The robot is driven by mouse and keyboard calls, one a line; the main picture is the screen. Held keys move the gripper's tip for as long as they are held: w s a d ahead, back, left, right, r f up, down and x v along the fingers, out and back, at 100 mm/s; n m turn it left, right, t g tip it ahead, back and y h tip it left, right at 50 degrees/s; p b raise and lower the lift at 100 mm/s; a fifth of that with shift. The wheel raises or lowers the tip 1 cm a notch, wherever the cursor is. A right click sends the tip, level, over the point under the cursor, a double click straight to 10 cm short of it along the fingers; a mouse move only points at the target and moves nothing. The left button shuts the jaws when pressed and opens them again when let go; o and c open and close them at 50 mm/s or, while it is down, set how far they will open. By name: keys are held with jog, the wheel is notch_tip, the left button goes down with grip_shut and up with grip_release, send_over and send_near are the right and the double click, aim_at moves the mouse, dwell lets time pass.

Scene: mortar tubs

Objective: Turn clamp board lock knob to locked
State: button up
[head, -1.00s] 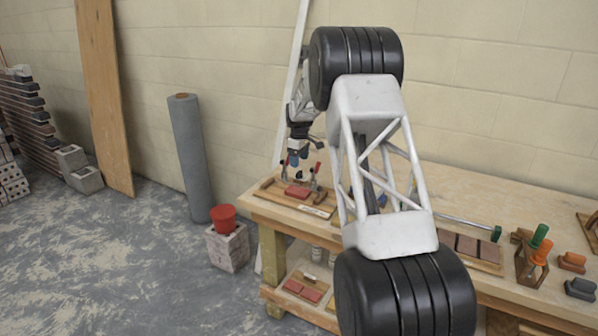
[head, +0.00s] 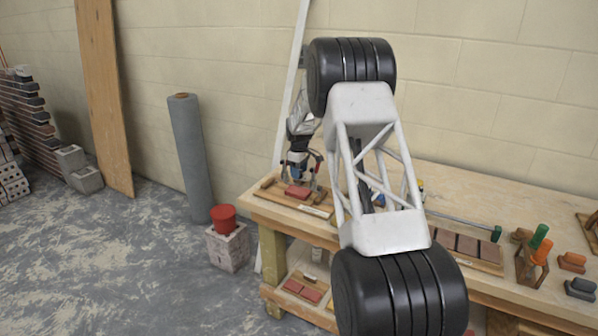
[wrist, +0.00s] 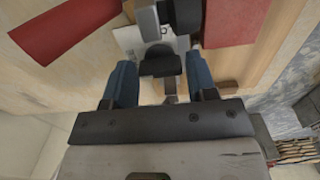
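The clamp board (head: 318,211) lies on the left end of the bench, with a red block (head: 297,191) on it and upright metal clamps beside the block. My gripper (head: 297,172) is low over the board, pointing down, partly hidden among the clamps in the head view. In the wrist view its two blue fingers (wrist: 160,80) are apart, with a black knob-like part (wrist: 160,62) in the gap between them. I cannot tell whether either finger touches it. A white label (wrist: 130,42) is partly covered.
The wooden bench (head: 470,190) runs to the right, with a tile board (head: 470,247), a tool holder (head: 530,268) and orange and dark blocks there. A red bucket (head: 224,217) on a block and a grey roll (head: 189,160) stand left of the bench.

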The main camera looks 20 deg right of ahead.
jog(key=c, duration=0.5)
jog(key=shift+m, duration=0.5)
jog(key=m, duration=0.2)
jog(key=shift+m, duration=0.3)
jog(key=m, duration=0.3)
jog(key=shift+m, duration=0.3)
jog(key=m, duration=1)
jog(key=shift+m, duration=0.3)
